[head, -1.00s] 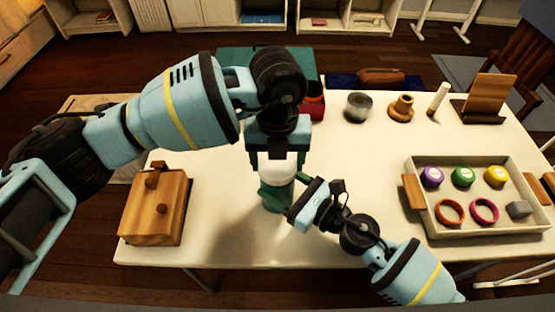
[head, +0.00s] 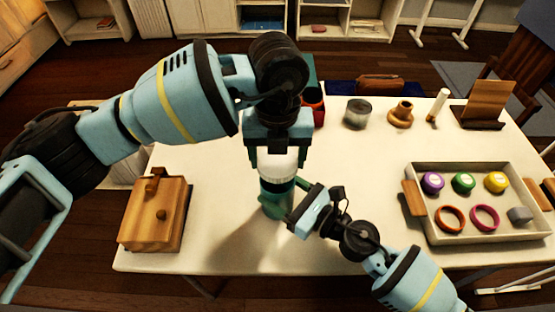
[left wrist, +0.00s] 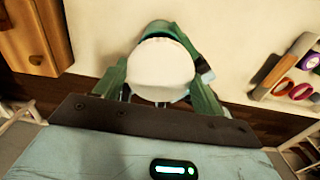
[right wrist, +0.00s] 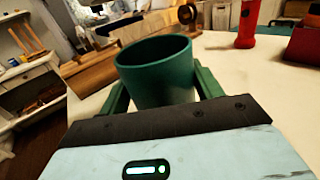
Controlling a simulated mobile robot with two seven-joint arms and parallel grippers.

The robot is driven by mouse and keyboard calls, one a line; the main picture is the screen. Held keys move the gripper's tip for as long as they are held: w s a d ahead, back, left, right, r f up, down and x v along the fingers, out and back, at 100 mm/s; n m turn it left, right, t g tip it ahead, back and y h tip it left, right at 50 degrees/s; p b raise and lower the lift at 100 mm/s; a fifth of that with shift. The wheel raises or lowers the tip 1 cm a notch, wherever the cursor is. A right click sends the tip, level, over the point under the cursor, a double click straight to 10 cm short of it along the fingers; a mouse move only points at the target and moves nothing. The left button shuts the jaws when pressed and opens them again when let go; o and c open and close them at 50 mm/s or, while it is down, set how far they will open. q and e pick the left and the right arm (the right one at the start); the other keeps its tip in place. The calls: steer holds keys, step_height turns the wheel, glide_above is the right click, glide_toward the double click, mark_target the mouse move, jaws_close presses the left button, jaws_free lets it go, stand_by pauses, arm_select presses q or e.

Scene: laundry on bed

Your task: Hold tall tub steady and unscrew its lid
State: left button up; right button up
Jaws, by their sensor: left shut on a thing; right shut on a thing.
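The tall green tub (head: 274,208) stands upright near the table's front middle. In the right wrist view the tub (right wrist: 155,72) shows an open, bare rim. My right gripper (head: 288,202) is shut around the tub's body from the right, with one finger on each side of it. My left gripper (head: 278,170) points down and is shut on the white lid (head: 278,165), just above the tub and apart from it. In the left wrist view the lid (left wrist: 160,68) sits between the fingers, with part of the green tub behind it. The lid's underside is hidden.
A wooden box (head: 150,228) stands at the left. A grey tray (head: 470,236) with coloured lids, rings and a grey block lies at the right. A jar (head: 357,113), a wooden holder (head: 401,115) and a red container (head: 318,113) stand at the back. The middle right is clear.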

mark_target(277, 162)
arm_select(q)
step_height(277, 162, up, 2)
arm_select(e)
steer(key=o, duration=2)
steer(key=shift+c, duration=0.2)
steer(key=shift+d, duration=0.1)
arm_select(q)
steer(key=shift+g, duration=0.3)
steer(key=f+b, duration=0.3)
steer(key=f, duration=0.2)
steer(key=shift+s+f, duration=0.1)
steer(key=shift+s, duration=0.1)
arm_select(e)
steer(key=v, duration=1)
steer(key=shift+s+d+f, duration=0.2)
steer(key=shift+s, duration=0.15)
arm_select(q)
steer(key=shift+f, duration=0.25)
arm_select(e)
steer(key=shift+s+d+r, duration=0.2)
steer(key=shift+s+d, duration=0.1)
steer(key=shift+d, duration=0.15)
